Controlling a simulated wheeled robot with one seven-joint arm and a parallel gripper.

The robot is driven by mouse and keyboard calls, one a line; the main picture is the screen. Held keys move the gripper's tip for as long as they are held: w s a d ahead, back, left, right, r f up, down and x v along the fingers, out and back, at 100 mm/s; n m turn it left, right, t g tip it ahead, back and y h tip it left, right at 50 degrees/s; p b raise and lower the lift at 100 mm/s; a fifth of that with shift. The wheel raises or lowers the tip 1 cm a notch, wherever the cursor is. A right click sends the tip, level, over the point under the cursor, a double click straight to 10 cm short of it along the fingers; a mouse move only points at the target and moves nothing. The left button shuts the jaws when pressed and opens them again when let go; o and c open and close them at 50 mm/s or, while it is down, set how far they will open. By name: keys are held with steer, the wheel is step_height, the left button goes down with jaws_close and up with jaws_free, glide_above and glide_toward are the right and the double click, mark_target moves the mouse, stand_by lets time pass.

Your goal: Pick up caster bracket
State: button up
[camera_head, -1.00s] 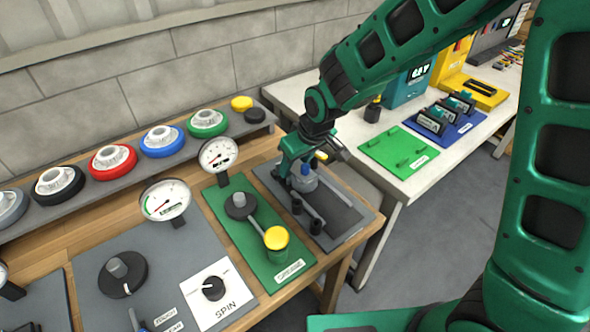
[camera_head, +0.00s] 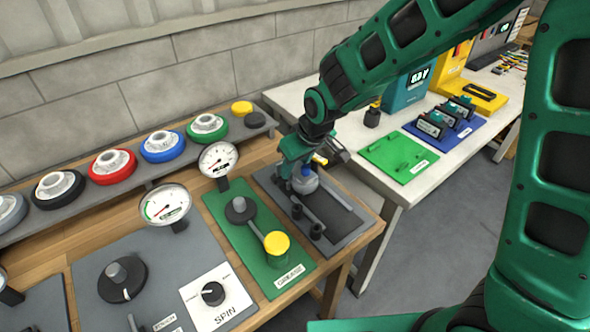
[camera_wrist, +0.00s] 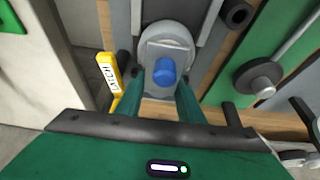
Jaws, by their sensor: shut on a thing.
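The caster bracket appears to be the light grey rounded part with a blue knob (camera_head: 304,183), which stands on the dark grey plate (camera_head: 350,243) at the right end of the wooden bench. In the wrist view the grey body (camera_wrist: 172,33) lies between two light rails. My gripper (camera_wrist: 165,85) is shut on its blue knob, one green finger on each side. In the head view my gripper (camera_head: 302,168) comes down over the part and hides some of its top. I cannot tell whether the part is lifted off the plate.
Two dark posts (camera_head: 316,231) stand in front of the part. A yellow latch tag (camera_wrist: 108,74) is close beside my gripper. A green panel with a yellow-capped jar (camera_head: 277,244) is to the left. A gauge (camera_head: 219,159) stands nearby. A white table (camera_head: 398,188) is to the right.

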step_height(320, 180, up, 3)
steer(key=s+a+r, duration=0.6)
steer(key=s+a, duration=0.2)
steer(key=shift+a+r, duration=0.2)
steer(key=shift+r, duration=0.15)
steer(key=shift+r, duration=2.25)
